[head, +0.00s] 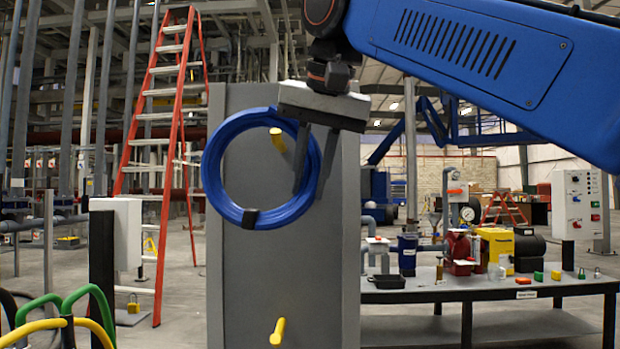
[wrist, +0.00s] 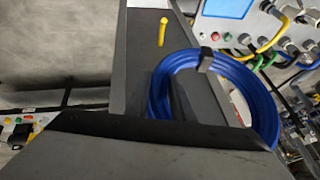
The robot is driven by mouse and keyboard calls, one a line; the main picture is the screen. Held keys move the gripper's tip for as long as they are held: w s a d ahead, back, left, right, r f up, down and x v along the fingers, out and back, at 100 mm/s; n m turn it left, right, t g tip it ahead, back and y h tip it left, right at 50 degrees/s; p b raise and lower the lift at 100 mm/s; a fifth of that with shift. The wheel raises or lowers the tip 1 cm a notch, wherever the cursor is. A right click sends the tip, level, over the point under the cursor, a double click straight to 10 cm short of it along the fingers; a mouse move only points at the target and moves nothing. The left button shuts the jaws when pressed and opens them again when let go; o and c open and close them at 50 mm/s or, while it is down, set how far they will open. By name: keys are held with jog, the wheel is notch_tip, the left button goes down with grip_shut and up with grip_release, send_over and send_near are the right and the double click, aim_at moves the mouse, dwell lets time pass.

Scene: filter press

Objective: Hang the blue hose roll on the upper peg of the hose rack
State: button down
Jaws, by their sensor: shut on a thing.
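The blue hose roll (head: 213,178) is a ring with a black strap at its bottom. My gripper (head: 312,170) is shut on its right side and holds it upright in front of the grey hose rack (head: 315,270). The yellow upper peg (head: 278,138) shows inside the ring's opening, near its upper right; I cannot tell whether it reaches through the ring. The yellow lower peg (head: 278,331) is below and bare. In the wrist view the roll (wrist: 158,95) is beside the rack panel (wrist: 138,60), with one peg (wrist: 162,32), seemingly the lower, outside it.
A bench (head: 470,290) with bottles, valves and padlocks stands at the right. Green and yellow hoses (head: 75,315) are at the lower left. A red stepladder (head: 160,130) stands behind the rack. A control panel (wrist: 240,15) shows in the wrist view.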

jog(key=w+f, duration=0.1)
jog(key=w, duration=0.8)
jog(key=shift+d+f, duration=0.2)
jog(key=shift+f, duration=0.05)
dwell(1.0)
dwell(0.7)
jog(key=c, duration=1.4)
grip_release()
jog(key=shift+c, duration=0.2)
jog(key=v, duration=1.1)
jog(key=shift+s+r, duration=0.25)
jog(key=shift+r, duration=0.05)
jog(key=shift+d, duration=0.1)
jog(key=shift+s, duration=0.1)
